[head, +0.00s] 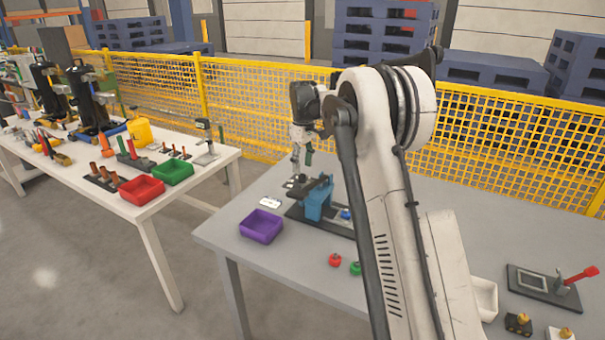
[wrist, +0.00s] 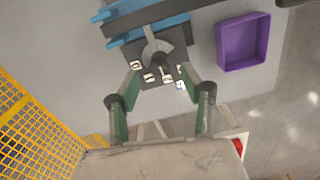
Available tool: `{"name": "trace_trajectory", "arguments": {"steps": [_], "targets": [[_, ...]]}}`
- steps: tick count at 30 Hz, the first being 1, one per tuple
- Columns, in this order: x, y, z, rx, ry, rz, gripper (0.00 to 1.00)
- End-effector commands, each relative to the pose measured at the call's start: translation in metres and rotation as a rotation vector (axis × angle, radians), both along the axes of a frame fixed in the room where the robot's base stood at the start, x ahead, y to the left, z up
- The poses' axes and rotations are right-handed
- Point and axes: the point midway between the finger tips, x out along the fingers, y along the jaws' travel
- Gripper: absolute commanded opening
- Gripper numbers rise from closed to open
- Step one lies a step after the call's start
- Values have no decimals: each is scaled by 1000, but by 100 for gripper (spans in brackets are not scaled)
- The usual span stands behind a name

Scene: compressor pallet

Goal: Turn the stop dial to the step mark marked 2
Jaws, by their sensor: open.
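In the wrist view, the stop dial (wrist: 155,48) is a grey round part with a dark knob, on a dark base plate (wrist: 182,38). Several small white step marks (wrist: 149,78) lie in an arc on its near side; their numbers are too small to read. My gripper (wrist: 163,86) is open, its two green fingers spread to either side of the marks and the knob. I cannot tell whether they touch anything. In the head view, my gripper (head: 302,158) points down just above the dial end of the blue fixture (head: 318,200).
A purple bin (head: 261,226) stands on the grey table near the dial and also shows in the wrist view (wrist: 243,42). A red piece (head: 335,260) and a green piece (head: 355,268) lie nearer. A yellow mesh fence (head: 250,100) stands behind. My arm hides part of the table.

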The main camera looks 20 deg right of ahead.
Motion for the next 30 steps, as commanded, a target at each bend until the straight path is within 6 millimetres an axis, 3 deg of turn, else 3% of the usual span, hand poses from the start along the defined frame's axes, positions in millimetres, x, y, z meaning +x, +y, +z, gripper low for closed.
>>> {"name": "trace_trajectory", "arguments": {"steps": [6, 12, 30], "targets": [[0, -1, 44, 0, 0, 0, 42], [1, -1, 69, 0, 0, 0, 42], [1, -1, 78, 0, 0, 0, 42]]}}
